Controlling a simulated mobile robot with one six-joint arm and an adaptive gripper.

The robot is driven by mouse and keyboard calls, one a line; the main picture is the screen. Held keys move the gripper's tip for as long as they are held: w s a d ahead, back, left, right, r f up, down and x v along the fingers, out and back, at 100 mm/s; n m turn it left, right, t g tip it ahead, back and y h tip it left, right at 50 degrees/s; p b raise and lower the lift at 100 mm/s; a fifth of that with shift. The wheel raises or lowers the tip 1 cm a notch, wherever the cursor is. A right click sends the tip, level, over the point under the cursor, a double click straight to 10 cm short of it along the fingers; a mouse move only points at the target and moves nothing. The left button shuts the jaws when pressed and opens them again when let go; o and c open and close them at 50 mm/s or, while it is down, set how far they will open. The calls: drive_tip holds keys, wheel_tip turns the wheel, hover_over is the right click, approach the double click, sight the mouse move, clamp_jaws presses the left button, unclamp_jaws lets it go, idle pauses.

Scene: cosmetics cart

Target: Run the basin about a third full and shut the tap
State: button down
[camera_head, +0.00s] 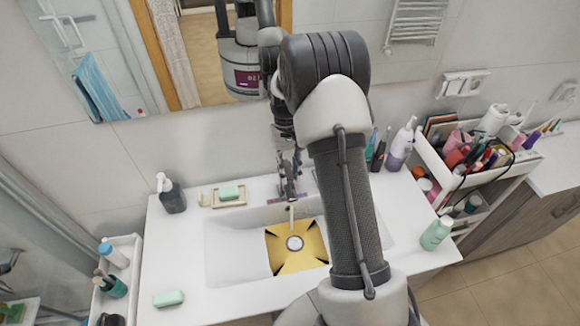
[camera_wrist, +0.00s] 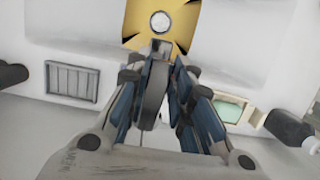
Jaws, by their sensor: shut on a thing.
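The white basin (camera_head: 232,250) is set in the counter, with a yellow, dark-edged patch (camera_head: 283,262) on its floor around the round drain (camera_head: 294,243). I cannot make out a water level or a clear stream. The metal tap (camera_head: 291,214) stands at the back rim, its spout over the basin. My gripper (camera_head: 288,190) is at the top of the tap, partly hidden by my arm. In the wrist view, my gripper's fingers (camera_wrist: 160,85) flank a grey part of the tap (camera_wrist: 153,100) and are shut on it. The drain also shows there (camera_wrist: 160,21).
A dark soap bottle (camera_head: 172,194) and a soap dish with green soap (camera_head: 229,194) stand left of the tap. Green soap (camera_head: 168,298) lies at the front left. A green bottle (camera_head: 437,233) and a loaded cart (camera_head: 450,170) are on the right. The mirror wall is close behind.

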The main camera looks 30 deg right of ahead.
sight(288, 169)
drive_tip(key=c, duration=1.4)
unclamp_jaws()
drive_tip(key=v, duration=1.2)
drive_tip(key=shift+c, duration=0.4)
